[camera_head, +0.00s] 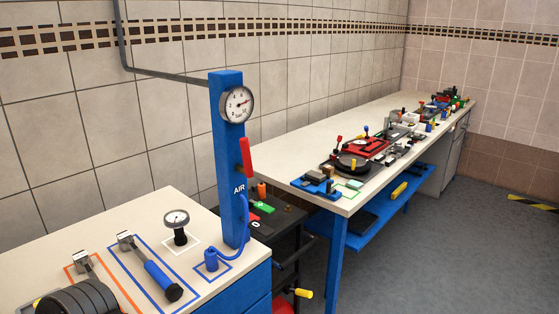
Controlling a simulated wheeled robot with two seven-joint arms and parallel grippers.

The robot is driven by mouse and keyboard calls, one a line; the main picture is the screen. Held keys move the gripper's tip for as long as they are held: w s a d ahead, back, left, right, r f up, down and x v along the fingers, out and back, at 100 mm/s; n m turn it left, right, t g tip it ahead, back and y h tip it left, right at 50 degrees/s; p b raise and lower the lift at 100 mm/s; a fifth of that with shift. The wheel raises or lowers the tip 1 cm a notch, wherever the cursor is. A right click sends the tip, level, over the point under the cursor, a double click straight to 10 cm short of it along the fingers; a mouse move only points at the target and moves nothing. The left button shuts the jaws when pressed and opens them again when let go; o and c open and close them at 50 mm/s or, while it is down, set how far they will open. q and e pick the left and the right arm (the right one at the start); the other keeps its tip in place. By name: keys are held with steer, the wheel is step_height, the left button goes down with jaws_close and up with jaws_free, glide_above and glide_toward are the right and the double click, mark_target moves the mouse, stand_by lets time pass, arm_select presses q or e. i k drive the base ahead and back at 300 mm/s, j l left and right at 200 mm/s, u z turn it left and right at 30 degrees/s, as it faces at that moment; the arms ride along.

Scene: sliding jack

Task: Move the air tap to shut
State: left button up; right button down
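The air tap is a red lever (246,157) on the right side of a blue post (228,150) marked AIR. The lever stands nearly upright, along the post, with a small dark piece at its lower end. A blue hose (243,225) curls from the lower post down to a blue fitting on the bench. Neither gripper shows in the head view, and nothing touches the lever.
The near bench (105,238) holds a small gauge (178,226), a blue-handled tool (155,270) and black discs (78,299). A black cart (268,219) stands right of the post. A long bench (350,205) with many tools runs behind. Grey floor (440,260) is open at right.

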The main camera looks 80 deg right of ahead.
mark_target(246, 169)
steer(key=z, duration=2.45)
